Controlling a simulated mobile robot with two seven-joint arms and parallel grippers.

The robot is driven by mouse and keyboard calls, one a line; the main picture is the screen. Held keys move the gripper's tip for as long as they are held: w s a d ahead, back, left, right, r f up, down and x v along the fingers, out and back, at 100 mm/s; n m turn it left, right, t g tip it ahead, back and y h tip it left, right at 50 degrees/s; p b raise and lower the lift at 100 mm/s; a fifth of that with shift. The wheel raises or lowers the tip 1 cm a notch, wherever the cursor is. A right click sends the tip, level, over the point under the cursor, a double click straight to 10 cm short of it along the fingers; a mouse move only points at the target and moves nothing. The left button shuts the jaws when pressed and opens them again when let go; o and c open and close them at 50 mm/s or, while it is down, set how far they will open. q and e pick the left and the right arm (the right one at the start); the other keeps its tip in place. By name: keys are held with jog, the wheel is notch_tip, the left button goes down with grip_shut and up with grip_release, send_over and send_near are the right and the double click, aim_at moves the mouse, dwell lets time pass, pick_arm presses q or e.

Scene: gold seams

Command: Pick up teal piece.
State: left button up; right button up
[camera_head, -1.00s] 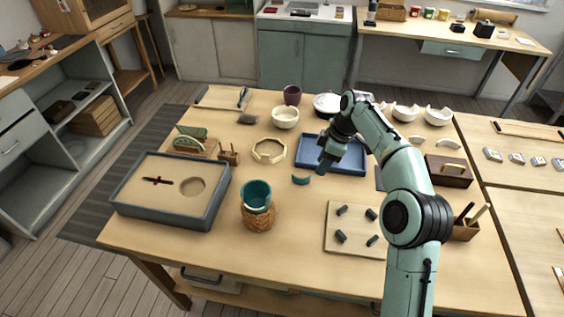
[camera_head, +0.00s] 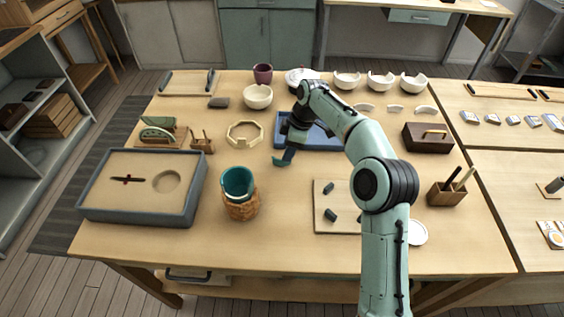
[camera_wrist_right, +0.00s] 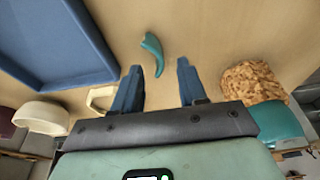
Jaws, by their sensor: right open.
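The teal piece (camera_head: 281,161) is a small curved shard lying on the wooden table, left of the blue tray's front corner. My right gripper (camera_head: 287,154) is over it in the head view and partly covers it. In the right wrist view the teal piece (camera_wrist_right: 152,54) shows whole, just beyond the fingertips and roughly between them. The right gripper (camera_wrist_right: 158,70) is open with nothing between its fingers. A teal cup (camera_head: 238,182) with a broken rim sits in a brown cork-like holder (camera_head: 241,208) to the front left. My left gripper is not in view.
The blue tray (camera_head: 325,142) lies just behind and right of the gripper. A cream octagonal ring (camera_head: 243,134) lies to the left. A grey-rimmed sand tray (camera_head: 190,212) stands farther left. A board with dark blocks (camera_head: 322,225) lies in front right.

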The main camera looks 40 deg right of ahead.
jog(key=x, duration=0.4)
jog(key=shift+w+a+f+b, duration=0.2)
jog(key=shift+b, duration=0.2)
grip_shut()
jog(key=shift+r, duration=0.1)
